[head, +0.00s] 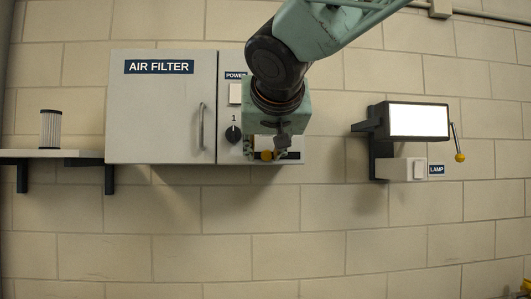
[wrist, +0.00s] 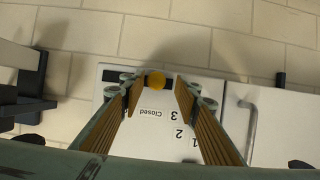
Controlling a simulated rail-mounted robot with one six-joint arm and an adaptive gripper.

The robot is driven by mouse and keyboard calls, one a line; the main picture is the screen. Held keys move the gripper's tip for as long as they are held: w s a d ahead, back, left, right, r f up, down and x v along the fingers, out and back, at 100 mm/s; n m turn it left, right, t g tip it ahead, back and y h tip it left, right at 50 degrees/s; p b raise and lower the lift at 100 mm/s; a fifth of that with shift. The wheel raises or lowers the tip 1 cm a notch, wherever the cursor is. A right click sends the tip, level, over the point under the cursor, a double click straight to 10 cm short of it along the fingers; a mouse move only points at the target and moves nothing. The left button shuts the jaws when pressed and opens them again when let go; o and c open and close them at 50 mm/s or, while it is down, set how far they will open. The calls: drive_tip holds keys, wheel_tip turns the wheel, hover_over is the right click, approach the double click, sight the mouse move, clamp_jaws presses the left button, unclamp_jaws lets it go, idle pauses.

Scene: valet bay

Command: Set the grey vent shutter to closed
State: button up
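A yellow knob (wrist: 156,79) shows between my fingertips in the wrist view, at the edge of the pale control panel (wrist: 120,76). It also shows below my gripper in the head view (head: 266,155). An upside-down "Closed" label and the numbers 2 and 3 are on the panel in the wrist view. My gripper (wrist: 157,88) is open, one finger on each side of the knob, with gaps visible; contact cannot be told. In the head view my gripper (head: 270,150) covers much of the panel's right part. I cannot make out the grey vent shutter's plate or its position.
The air filter cabinet (head: 150,115) with a bar handle (head: 201,126) is left of the panel, beside a black dial (head: 233,134). A lit lamp (head: 415,119) with a yellow-tipped lever (head: 459,157) is to the right. A filter cartridge (head: 50,130) stands on a shelf (head: 45,153). The wall below is clear.

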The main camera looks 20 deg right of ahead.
drive_tip(key=shift+s, duration=0.1)
drive_tip(key=v, duration=1.1)
drive_tip(key=shift+s+r, duration=0.2)
drive_tip(key=shift+s, duration=0.15)
idle(0.5)
drive_tip(key=shift+f, duration=0.1)
drive_tip(key=s+f+n+g+y, duration=0.1)
drive_tip(key=s+f+g, duration=0.2)
drive_tip(key=s+f, duration=0.6)
drive_tip(key=s+a+f+n+g+y, duration=0.1)
drive_tip(key=s+f+g, duration=0.2)
drive_tip(key=s+f, duration=0.6)
drive_tip(key=s+a+f+n+g+y, duration=0.1)
drive_tip(key=s+f+g, duration=0.2)
drive_tip(key=s+f, duration=0.6)
wheel_tip(320, 180, down, 14)
drive_tip(key=shift+s+a+r+y, duration=0.15)
drive_tip(key=shift+s+y, duration=0.1)
drive_tip(key=shift+y, duration=0.15)
drive_tip(key=shift+c, duration=0.4)
idle(1.2)
